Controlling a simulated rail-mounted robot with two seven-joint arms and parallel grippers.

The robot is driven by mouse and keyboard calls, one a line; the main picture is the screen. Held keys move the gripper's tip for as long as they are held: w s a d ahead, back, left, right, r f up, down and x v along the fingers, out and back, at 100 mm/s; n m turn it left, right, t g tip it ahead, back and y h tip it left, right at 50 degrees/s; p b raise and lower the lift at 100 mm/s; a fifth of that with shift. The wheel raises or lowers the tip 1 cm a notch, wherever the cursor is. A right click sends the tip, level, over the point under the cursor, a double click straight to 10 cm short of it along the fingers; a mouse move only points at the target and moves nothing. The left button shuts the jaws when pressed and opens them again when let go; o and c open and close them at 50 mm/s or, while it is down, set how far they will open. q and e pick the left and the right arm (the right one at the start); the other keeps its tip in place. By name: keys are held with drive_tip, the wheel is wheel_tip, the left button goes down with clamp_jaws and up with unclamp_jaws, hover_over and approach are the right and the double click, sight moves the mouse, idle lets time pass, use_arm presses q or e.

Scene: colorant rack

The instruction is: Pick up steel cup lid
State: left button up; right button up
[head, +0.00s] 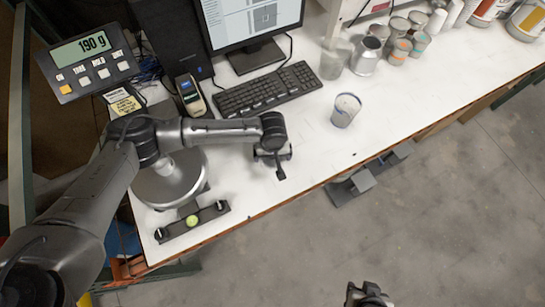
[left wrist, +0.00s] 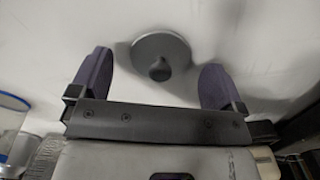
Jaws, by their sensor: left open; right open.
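The steel cup lid (left wrist: 162,48) is a round grey disc with a dark knob, lying on the white tabletop in the left wrist view. My left gripper (left wrist: 155,72) is open, with one finger on each side of the knob and nothing held. In the head view my left gripper (head: 273,160) points down over the table, and the lid is hidden or cannot be made out there. A steel cup (head: 366,56) stands further back on the table. My right gripper (head: 368,294) is open and empty, over the floor at the bottom edge.
Several cups and cans fill the back right. The front edge faces open floor.

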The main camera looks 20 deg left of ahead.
use_arm(q)
drive_tip(key=shift+f, duration=0.45)
drive_tip(key=shift+c, duration=0.3)
drive_tip(key=c, duration=0.9)
drive_tip(key=shift+c, duration=0.2)
drive_tip(key=shift+r, duration=0.15)
